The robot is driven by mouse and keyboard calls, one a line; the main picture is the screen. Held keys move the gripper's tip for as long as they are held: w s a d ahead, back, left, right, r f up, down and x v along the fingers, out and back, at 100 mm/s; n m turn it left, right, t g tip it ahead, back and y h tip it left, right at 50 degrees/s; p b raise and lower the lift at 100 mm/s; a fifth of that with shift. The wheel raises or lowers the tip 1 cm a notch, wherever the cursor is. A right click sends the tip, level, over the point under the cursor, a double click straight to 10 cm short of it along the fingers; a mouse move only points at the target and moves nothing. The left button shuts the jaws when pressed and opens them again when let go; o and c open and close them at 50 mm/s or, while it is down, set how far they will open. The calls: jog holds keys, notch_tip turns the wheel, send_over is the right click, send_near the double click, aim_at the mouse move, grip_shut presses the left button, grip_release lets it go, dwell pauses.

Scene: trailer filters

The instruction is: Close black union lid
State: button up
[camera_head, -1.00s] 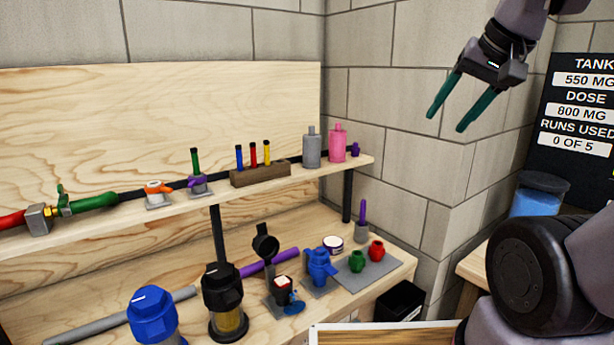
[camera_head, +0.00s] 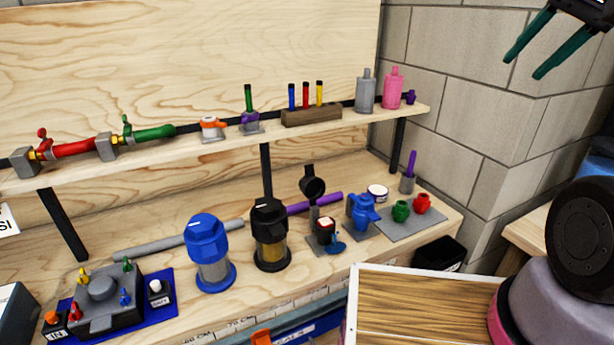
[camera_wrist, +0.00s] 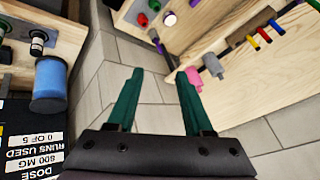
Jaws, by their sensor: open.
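A black round lid (camera_head: 313,186) stands raised and tilted on the lower bench, at the top of a small grey-and-black fitting. Below and beside it is a part with a red and white top (camera_head: 325,225) and a blue handle (camera_head: 336,241). My gripper (camera_head: 524,68) is at the upper right of the head view, high up and far from the lid. Its two green fingers are apart and empty; they also show in the wrist view (camera_wrist: 158,73). The lid cannot be made out in the wrist view.
A black-topped filter (camera_head: 270,240) and a blue-topped filter (camera_head: 209,250) stand left of the lid. A blue valve (camera_head: 362,211) stands right of it, and a purple pipe (camera_head: 315,203) lies behind. The upper shelf (camera_head: 350,126) overhangs the back. A wooden panel (camera_head: 425,305) is in front.

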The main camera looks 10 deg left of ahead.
jog(key=shift+w+a, duration=0.15)
jog(key=shift+w, duration=0.05)
jog(key=c, duration=0.5)
jog(key=w+a+f+n, duration=0.1)
jog(key=w+a, duration=0.1)
jog(key=w, duration=0.1)
jog(key=w+a+n+g, duration=0.1)
jog(key=w+a, duration=0.1)
jog(key=w+a+f+n, duration=0.1)
jog(key=w+a, duration=0.1)
jog(key=w, duration=0.1)
jog(key=shift+w+a+f+g+y, duration=0.15)
jog(key=shift+w+f+g+y, duration=0.15)
grip_shut()
jog(key=n+g, duration=0.2)
jog(key=n, duration=0.6)
send_over(310, 181)
jog(key=s+d, duration=0.2)
notch_tip(310, 181, down, 20)
jog(key=r, duration=0.1)
jog(key=x, duration=1)
jog(key=shift+w+a, duration=0.35)
